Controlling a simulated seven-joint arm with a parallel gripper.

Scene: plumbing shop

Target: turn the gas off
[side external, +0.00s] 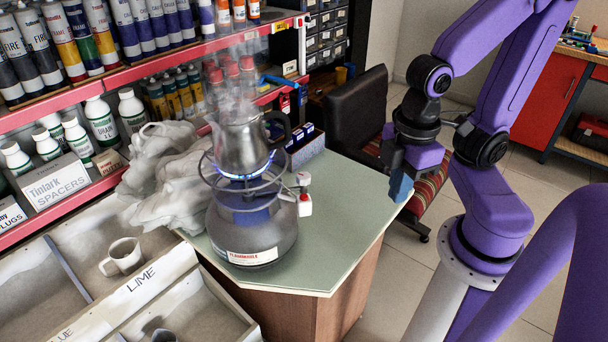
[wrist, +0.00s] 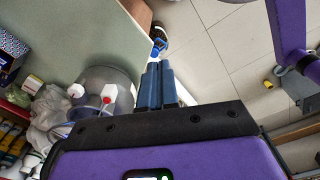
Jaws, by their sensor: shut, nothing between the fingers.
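A grey gas cylinder (side external: 253,232) with a "flammable" label stands on the green table. Its burner (side external: 240,178) shows a blue flame under a steaming metal kettle (side external: 240,146). A white valve part with a red button or knob (side external: 305,198) sticks out on the cylinder's right; a second white knob (side external: 303,179) sits just above it. In the wrist view the red-marked part (wrist: 107,97) and the white knob (wrist: 76,90) lie left of my fingers. My gripper (side external: 400,188) is shut and empty, right of the valve and apart from it, beside the table's right edge.
The green table (side external: 345,200) is clear between cylinder and right edge. A box of small packets (side external: 304,148) stands at the table's back. A bin with a mug (side external: 122,257) is at left; a chair (side external: 358,115) stands behind.

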